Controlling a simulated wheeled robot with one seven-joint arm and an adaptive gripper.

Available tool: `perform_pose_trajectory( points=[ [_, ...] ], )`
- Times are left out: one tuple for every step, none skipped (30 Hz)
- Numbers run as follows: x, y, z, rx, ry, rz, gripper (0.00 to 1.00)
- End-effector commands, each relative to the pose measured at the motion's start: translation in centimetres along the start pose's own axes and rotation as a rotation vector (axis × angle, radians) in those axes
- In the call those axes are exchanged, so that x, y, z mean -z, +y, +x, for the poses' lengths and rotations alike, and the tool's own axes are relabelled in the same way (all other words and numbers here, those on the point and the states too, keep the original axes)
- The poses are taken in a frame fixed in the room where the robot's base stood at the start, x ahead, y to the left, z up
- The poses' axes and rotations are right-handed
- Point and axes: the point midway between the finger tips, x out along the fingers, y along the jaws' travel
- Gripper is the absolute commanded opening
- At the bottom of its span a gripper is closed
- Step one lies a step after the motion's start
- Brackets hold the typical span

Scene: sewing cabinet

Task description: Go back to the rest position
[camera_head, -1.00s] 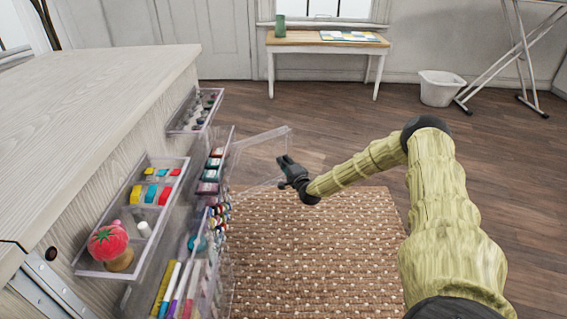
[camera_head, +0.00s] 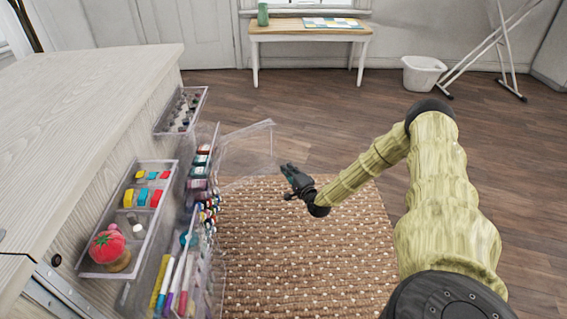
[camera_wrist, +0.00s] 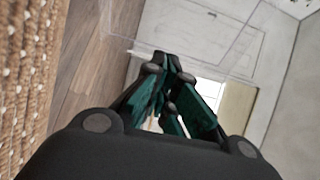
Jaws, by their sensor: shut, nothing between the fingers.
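My gripper (camera_head: 287,170) is shut and empty, held in the air over the woven rug, to the right of the cabinet's clear bins. In the wrist view its dark green fingers (camera_wrist: 168,62) meet at the tips. A clear door panel (camera_head: 246,150) stands swung out from the bins, just left of and beyond my gripper. It also shows as a transparent sheet with pale edges in the wrist view (camera_wrist: 200,58). I cannot tell the exact gap between panel and fingers.
The sewing cabinet (camera_head: 70,130) stands at left. Its trays hold a tomato pincushion (camera_head: 107,247), thread spools (camera_head: 198,172) and pens (camera_head: 172,284). A small table (camera_head: 310,32), a white bin (camera_head: 424,75) and a folding rack (camera_head: 490,55) stand far back. The rug (camera_head: 300,250) is clear.

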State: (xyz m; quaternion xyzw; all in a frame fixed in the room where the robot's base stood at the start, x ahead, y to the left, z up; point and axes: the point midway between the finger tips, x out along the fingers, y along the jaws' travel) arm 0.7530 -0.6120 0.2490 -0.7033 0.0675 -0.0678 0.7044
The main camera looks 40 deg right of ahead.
Motion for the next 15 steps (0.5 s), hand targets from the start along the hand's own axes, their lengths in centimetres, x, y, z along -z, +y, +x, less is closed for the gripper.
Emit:
perform_pose_trajectory(
  points=[
    [0.1, -0.1, -0.3, -0.001, 0.000, 0.000, 0.00],
    [0.1, 0.0, -0.4, -0.001, 0.000, 0.000, 0.00],
    [0.1, 0.0, -0.5, -0.001, 0.001, 0.000, 0.00],
    [0.1, 0.0, -0.6, -0.001, 0.001, 0.000, 0.00],
    [0.1, 0.1, -0.6, -0.001, 0.001, 0.000, 0.00],
    [0.2, 0.1, -0.6, -0.001, 0.001, 0.000, 0.00],
    [0.2, 0.1, -0.6, -0.001, 0.001, 0.000, 0.00],
    [0.2, 0.1, -0.6, -0.001, 0.001, 0.000, 0.00],
    [0.1, 0.1, -0.6, -0.002, 0.001, 0.000, 0.00],
    [0.0, 0.1, -0.6, -0.004, -0.001, -0.001, 0.00],
    [-0.3, 0.2, -0.6, -0.007, -0.004, -0.002, 0.00],
    [-1.0, 0.5, -0.7, -0.016, -0.011, -0.006, 0.00],
    [-1.6, 0.7, -0.7, -0.025, -0.019, -0.009, 0.00],
    [-2.5, 1.0, -0.8, -0.037, -0.028, -0.014, 0.00],
    [-4.0, 1.5, -1.0, -0.058, -0.044, -0.023, 0.00]
  ],
)
